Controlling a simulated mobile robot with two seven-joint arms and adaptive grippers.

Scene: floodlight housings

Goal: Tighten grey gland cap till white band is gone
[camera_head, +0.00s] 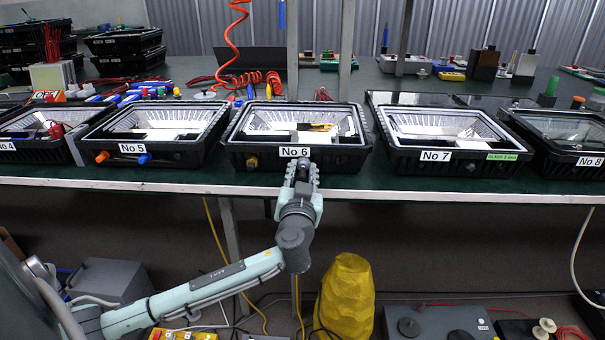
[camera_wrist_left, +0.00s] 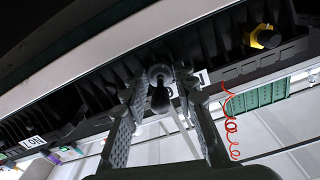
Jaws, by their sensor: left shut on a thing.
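The black floodlight housing No 6 (camera_head: 350,158) sits at the bench's front edge, its open side up. A dark stub points out of the cap toward the camera. I cannot make out a white band; the fingers and shadow hide much of the cap. My right gripper is not in view.
A yellow gland (camera_wrist_left: 263,37) is on the same wall; it also shows in the head view (camera_head: 252,162), left of the label. Housings No 5 (camera_head: 180,155) and No 7 (camera_head: 400,158) stand either side. A yellow sack-like object (camera_head: 346,298) stands below the bench.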

